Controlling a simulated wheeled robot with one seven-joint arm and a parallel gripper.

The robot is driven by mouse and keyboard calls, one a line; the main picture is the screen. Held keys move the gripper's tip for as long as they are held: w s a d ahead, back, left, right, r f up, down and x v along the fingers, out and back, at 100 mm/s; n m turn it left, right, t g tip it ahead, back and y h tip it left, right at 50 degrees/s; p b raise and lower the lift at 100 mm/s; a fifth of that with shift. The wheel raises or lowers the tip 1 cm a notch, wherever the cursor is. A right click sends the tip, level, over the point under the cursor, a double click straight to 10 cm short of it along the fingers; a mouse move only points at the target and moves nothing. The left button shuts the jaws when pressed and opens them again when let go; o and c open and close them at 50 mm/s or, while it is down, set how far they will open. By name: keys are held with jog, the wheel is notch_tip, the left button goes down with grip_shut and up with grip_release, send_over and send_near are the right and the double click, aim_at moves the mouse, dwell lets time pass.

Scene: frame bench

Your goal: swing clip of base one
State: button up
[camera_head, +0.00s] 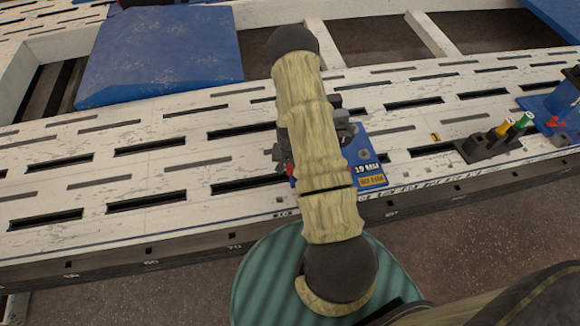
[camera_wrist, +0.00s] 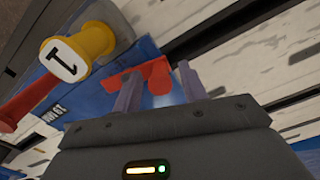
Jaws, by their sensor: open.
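In the wrist view a blue base (camera_wrist: 88,98) carries a yellow knob (camera_wrist: 92,38) with a white face marked "1" (camera_wrist: 62,60). A red bar (camera_wrist: 25,104) runs from the knob to the lower left. Another red piece (camera_wrist: 158,76), perhaps the clip's tab, shows beyond and between my fingers. My gripper (camera_wrist: 157,86) is open, one finger on either side of that red piece in the picture; I cannot tell if either touches it. In the head view my arm covers most of the base (camera_head: 370,182) and hides the fingertips.
The slotted white bench (camera_head: 170,200) stretches left and right. To the right stand a dark holder (camera_head: 485,148) with yellow and green pieces and another blue base (camera_head: 540,103) with red parts. A blue panel (camera_head: 160,55) lies at the back left. The bench's left part is clear.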

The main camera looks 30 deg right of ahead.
grip_shut()
